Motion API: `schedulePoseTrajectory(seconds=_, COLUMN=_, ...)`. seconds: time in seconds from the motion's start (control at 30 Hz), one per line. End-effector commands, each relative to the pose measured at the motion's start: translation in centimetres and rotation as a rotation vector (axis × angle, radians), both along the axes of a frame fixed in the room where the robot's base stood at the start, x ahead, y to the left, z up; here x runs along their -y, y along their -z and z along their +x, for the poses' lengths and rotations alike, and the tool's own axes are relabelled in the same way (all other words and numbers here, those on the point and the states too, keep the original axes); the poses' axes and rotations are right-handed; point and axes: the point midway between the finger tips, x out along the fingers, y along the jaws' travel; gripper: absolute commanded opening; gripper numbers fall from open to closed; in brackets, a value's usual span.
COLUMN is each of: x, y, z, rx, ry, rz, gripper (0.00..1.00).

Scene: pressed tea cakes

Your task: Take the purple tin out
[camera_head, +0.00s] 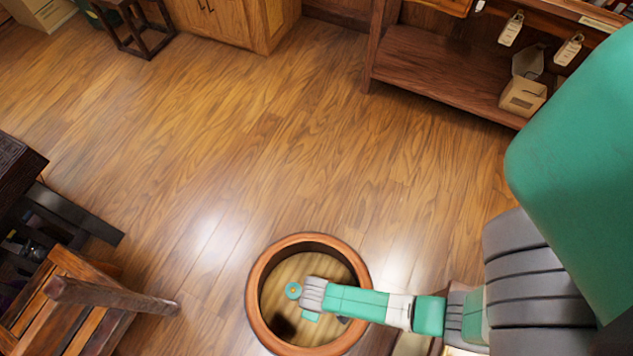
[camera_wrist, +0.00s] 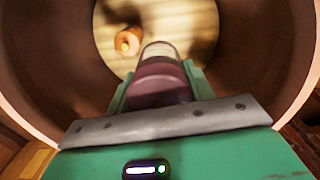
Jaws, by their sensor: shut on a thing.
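The purple tin (camera_wrist: 160,72) shows in the wrist view as a purplish cylinder with a paler band, between the two teal fingers. My gripper (camera_wrist: 159,88) is shut on it. In the head view my gripper (camera_head: 304,303) reaches from the right over the rim of a round reddish-brown tub (camera_head: 258,318), with its end inside the opening. The tub wall (camera_wrist: 48,50) surrounds the gripper in the wrist view. The tin cannot be made out in the head view. I cannot tell whether it touches the tub floor.
An orange-brown round thing (camera_wrist: 127,42) lies on the tub's pale floor, beyond the tin and to its left. A wooden chair (camera_head: 85,300) stands left of the tub. A wooden shelf unit (camera_head: 450,75) is at the back right. The wooden floor (camera_head: 270,150) between is clear.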

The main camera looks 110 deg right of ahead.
Motion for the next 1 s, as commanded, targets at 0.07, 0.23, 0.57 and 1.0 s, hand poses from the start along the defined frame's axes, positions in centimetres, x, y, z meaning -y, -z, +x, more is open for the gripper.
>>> schedulePoseTrajectory(seconds=0.07, x=0.0, y=-2.4, z=0.0, rx=0.0, ry=-0.001, rz=0.0, gripper=0.27)
schedulePoseTrajectory(seconds=0.23, x=0.0, y=-5.3, z=0.0, rx=0.0, ry=0.0, rz=0.0, gripper=0.27)
schedulePoseTrajectory(seconds=0.57, x=0.0, y=-10.8, z=0.0, rx=0.0, ry=-0.001, rz=0.0, gripper=0.27)
schedulePoseTrajectory(seconds=1.0, x=0.0, y=-11.5, z=0.1, rx=0.0, ry=-0.001, rz=0.0, gripper=0.27)
